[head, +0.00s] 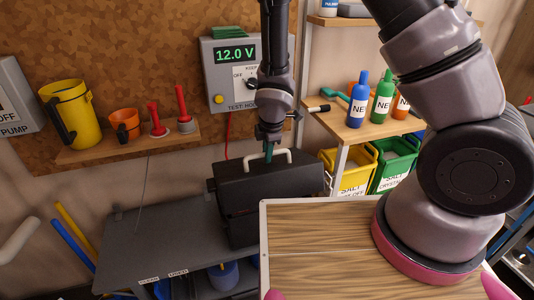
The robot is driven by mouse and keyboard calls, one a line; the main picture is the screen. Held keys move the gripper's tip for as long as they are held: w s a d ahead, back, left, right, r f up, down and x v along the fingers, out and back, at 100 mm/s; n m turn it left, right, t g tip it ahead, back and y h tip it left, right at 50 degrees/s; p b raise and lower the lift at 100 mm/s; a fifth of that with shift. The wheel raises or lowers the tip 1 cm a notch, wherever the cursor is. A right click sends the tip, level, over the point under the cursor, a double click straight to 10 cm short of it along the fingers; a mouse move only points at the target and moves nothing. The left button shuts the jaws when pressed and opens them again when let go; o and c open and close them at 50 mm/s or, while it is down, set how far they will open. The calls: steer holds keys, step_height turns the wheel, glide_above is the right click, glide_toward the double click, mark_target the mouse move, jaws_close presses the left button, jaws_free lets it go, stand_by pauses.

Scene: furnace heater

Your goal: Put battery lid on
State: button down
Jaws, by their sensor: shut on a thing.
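The battery lid (295,170) is dark, with a pale handle (284,154) on top. It is over the dark battery box (232,214) on the grey bench, in the middle of the head view. I cannot tell whether the lid is seated on the box or held slightly above it. My gripper (268,153) comes down from above and is shut on the lid's handle. Its fingertips are small and partly hidden by the handle.
A test box (234,52) reading 12.0 V hangs on the wall behind. A shelf (140,147) with a yellow jug (72,110) is at left. Bottles (383,98) and salt bins (350,172) are at right. The bench (150,238) is clear left of the box.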

mark_target(267, 166)
steer(key=shift+s+r+t+y, duration=0.1)
steer(key=shift+t+y, duration=0.2)
steer(key=shift+t, duration=0.9)
steer(key=shift+f, duration=2.85)
steer(key=shift+w+t, duration=0.2)
steer(key=shift+t, duration=0.2)
steer(key=shift+t+y, duration=0.4)
steer(key=shift+t, duration=0.4)
steer(key=shift+f, duration=1.15)
